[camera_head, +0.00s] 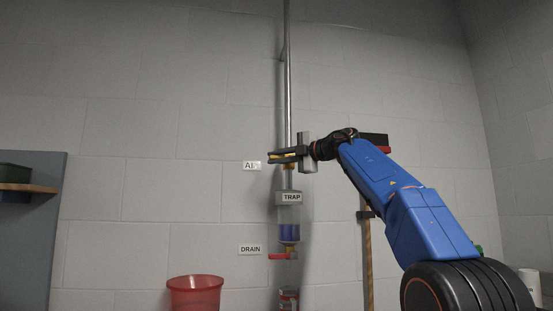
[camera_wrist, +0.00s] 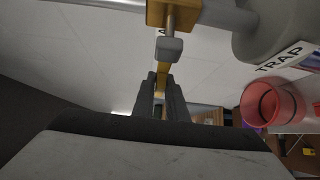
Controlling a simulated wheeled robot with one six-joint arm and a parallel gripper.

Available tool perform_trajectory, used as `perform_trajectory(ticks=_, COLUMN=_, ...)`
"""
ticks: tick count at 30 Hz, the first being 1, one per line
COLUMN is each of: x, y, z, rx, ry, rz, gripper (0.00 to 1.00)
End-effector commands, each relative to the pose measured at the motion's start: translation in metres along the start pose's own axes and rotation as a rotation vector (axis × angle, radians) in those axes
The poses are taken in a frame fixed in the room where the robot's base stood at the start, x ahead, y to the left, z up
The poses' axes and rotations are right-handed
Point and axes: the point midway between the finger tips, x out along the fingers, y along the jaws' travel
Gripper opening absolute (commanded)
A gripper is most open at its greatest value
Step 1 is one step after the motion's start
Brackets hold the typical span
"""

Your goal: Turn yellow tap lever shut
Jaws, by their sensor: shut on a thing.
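The yellow tap lever (camera_head: 283,156) sits on the vertical pipe near the AIR label, above the trap. My gripper (camera_head: 272,157) reaches in from the right and is shut on the lever. In the head view the lever looks about level, across the pipe, though the fingers hide much of it. In the wrist view the yellow lever (camera_wrist: 160,78) runs from the grey stem end down between the fingers (camera_wrist: 160,95). The brass tap body (camera_wrist: 171,12) is at the top of that view.
Below are the trap (camera_head: 289,198), a chamber with blue contents (camera_head: 289,232) and a red drain lever (camera_head: 279,256). A red bucket (camera_head: 195,294) stands at lower left. A wooden handle (camera_head: 368,260) stands right of the pipe.

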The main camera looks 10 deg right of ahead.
Motion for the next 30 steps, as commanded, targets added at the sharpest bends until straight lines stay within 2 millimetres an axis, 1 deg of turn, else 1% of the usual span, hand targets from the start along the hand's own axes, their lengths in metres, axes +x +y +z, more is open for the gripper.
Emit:
perform_trajectory(ticks=4, x=0.001, y=-0.002, z=-0.001, rx=0.001, ry=0.004, rz=-0.004, gripper=0.0)
perform_trajectory(ticks=5, x=0.001, y=-0.002, z=-0.001, rx=0.001, ry=0.004, rz=-0.004, gripper=0.15)
perform_trajectory(ticks=6, x=0.001, y=-0.002, z=-0.001, rx=0.001, ry=0.004, rz=-0.004, gripper=0.24)
perform_trajectory(ticks=7, x=0.001, y=-0.002, z=-0.001, rx=0.001, ry=0.004, rz=-0.003, gripper=0.28)
perform_trajectory(ticks=16, x=-0.001, y=-0.001, z=0.0, rx=0.001, ry=0.002, rz=-0.002, gripper=0.28)
perform_trajectory(ticks=20, x=-0.009, y=0.0, z=0.0, rx=0.001, ry=0.001, rz=-0.001, gripper=0.28)
perform_trajectory(ticks=23, x=-0.023, y=0.0, z=-0.001, rx=0.001, ry=0.0, rz=-0.001, gripper=0.28)
perform_trajectory(ticks=30, x=-0.07, y=0.0, z=0.0, rx=0.001, ry=-0.002, rz=-0.001, gripper=0.28)
